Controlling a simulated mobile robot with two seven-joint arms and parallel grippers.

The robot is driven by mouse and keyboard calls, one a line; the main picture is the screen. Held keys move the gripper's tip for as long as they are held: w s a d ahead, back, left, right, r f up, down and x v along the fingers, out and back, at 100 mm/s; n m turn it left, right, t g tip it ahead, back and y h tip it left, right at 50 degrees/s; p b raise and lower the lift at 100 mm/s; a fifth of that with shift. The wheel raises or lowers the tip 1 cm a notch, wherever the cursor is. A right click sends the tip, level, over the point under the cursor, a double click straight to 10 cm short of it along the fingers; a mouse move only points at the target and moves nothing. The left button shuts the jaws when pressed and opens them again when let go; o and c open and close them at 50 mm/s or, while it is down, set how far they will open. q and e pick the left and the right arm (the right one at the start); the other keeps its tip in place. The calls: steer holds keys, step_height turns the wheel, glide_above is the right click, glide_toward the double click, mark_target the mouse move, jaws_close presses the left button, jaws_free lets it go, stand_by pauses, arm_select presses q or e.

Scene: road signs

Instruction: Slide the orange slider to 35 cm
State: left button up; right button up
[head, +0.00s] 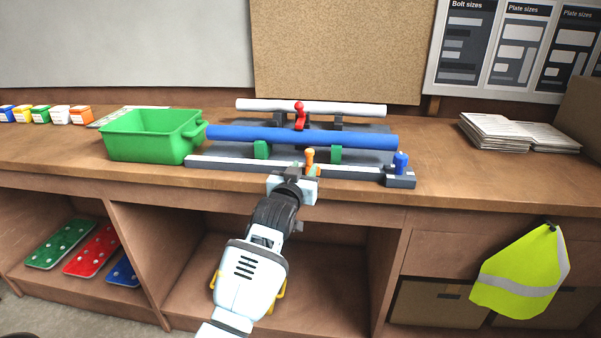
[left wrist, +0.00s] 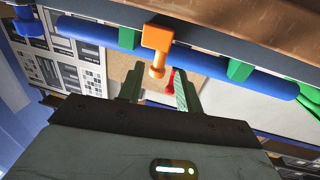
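The orange slider (head: 310,156) stands upright on the pale rail (head: 245,164) along the bench's front, right of the rail's middle. My left gripper (head: 308,171) is right in front of it and partly hides its base. In the left wrist view the left gripper's two fingers (left wrist: 160,84) are spread apart. The orange slider (left wrist: 157,40) shows there with its knob end between the fingertips and a gap on each side. Scale numbers on the rail are too small to read. My right gripper is not in view.
Behind the rail lie a blue pipe (head: 350,136) on green supports and a white pipe (head: 350,108) with a red clamp (head: 299,115). A blue part (head: 401,162) stands at the rail's right end. A green bin (head: 150,142) is left; papers (head: 495,132) lie right.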

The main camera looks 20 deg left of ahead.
arm_select(q)
steer(key=shift+s+d, duration=0.1)
steer(key=shift+s, duration=0.75)
steer(key=shift+f, duration=0.1)
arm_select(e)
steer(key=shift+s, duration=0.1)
arm_select(q)
steer(key=s+d+f+m+g+h+p, duration=0.15)
steer(key=s+f+g, duration=0.35)
steer(key=s+f, duration=1.95)
steer(key=s+d+f+g+h+p, duration=0.1)
steer(key=s+f, duration=0.3)
steer(key=s, duration=1)
steer(key=s+d+f+m+g+p, duration=0.1)
steer(key=s+f, duration=0.4)
steer(key=s, duration=0.9)
steer(key=shift+s+d+g+h, duration=0.15)
steer(key=shift+d+g+h, duration=0.3)
steer(key=shift+g, duration=0.65)
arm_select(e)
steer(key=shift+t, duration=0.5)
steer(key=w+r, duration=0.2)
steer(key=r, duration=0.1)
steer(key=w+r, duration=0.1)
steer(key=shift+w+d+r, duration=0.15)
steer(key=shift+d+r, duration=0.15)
arm_select(q)
steer(key=shift+d, duration=0.1)
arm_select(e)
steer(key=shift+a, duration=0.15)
